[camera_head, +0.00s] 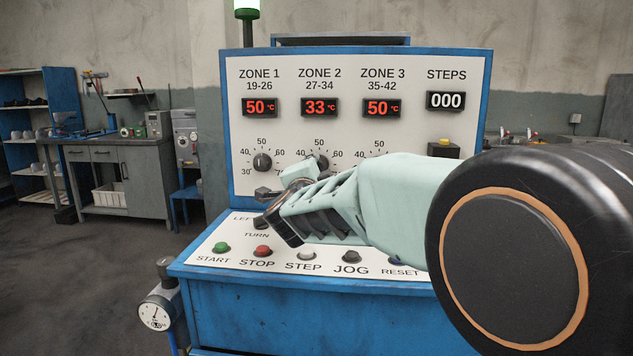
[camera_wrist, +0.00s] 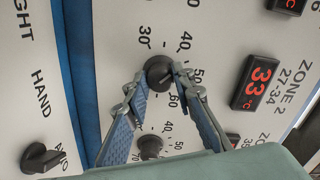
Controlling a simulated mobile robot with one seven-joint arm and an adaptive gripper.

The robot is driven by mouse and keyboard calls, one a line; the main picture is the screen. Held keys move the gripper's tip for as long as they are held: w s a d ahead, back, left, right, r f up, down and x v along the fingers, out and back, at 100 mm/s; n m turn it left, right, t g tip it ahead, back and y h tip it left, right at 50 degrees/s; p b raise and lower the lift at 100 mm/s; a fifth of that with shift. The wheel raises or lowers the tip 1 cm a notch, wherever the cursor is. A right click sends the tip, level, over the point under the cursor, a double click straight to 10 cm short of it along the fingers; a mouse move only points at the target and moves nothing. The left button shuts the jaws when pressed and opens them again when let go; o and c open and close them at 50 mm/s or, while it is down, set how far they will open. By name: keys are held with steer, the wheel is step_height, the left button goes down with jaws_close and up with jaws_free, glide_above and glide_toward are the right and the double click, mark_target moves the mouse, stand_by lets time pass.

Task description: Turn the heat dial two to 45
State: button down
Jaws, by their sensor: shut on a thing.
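The zone 2 heat dial (camera_wrist: 158,70), a round dark knob on the pale panel, sits between the two fingertips of my gripper (camera_wrist: 162,76) in the wrist view. The gripper is shut on it, one finger on each side. In the head view the top of this dial (camera_head: 320,161) shows above my gripper, which hides its lower part. The dial's exact pointer angle is hard to read. The zone 2 display (camera_head: 319,107) reads 33 °C in red, and it also shows in the wrist view (camera_wrist: 257,83).
The zone 1 dial (camera_head: 262,162) is to the left, with its display (camera_head: 259,107) at 50. The zone 3 display (camera_head: 381,107) also reads 50. A neighbouring dial (camera_wrist: 150,147) is close below my fingers in the wrist view. Buttons, including the red STOP (camera_head: 262,251), line the lower ledge.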

steer(key=shift+m+b, duration=1.25)
steer(key=shift+m, duration=0.75)
steer(key=c, duration=1.6)
jaws_free()
steer(key=s, duration=0.7)
steer(key=shift+s+a, duration=0.15)
steer(key=shift+s, duration=0.15)
